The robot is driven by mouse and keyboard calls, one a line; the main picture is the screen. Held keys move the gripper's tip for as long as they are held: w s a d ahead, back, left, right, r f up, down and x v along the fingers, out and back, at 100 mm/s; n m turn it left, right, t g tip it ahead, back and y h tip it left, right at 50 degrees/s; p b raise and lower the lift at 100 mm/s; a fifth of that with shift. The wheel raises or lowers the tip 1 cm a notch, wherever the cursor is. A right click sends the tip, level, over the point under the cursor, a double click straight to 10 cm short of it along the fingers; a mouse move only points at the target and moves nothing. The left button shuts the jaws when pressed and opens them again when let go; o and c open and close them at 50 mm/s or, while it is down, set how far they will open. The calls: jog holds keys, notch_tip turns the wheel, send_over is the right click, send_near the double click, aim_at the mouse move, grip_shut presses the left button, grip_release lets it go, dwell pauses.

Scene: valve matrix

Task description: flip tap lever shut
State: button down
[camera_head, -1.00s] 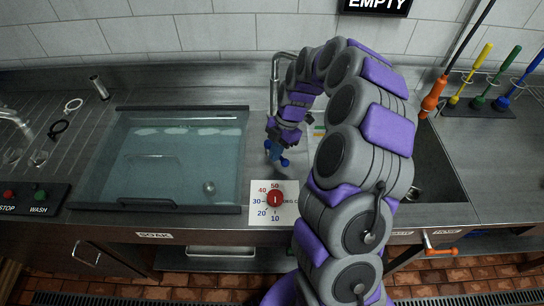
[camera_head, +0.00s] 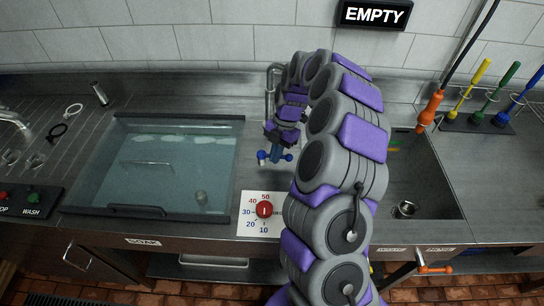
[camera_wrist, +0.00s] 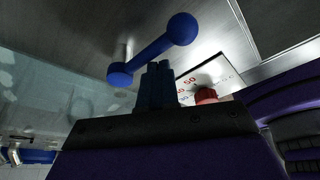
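The upright steel tap pipe (camera_head: 270,90) stands behind, partly covered by my arm.
A water-filled basin (camera_head: 118,165) lies left. A dial card (camera_head: 248,228) with a red knob (camera_head: 264,209) lies in front of the lever. The right basin holds a metal cup (camera_head: 404,209). An orange lever (camera_head: 435,269) is on the front panel. A sign (camera_head: 376,14) reads EMPTY.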

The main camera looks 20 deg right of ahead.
jog(key=shift+w+d, duration=0.1)
jog(key=shift+d, duration=1)
jog(key=shift+w+a, duration=0.1)
jog(key=shift+a, duration=0.15)
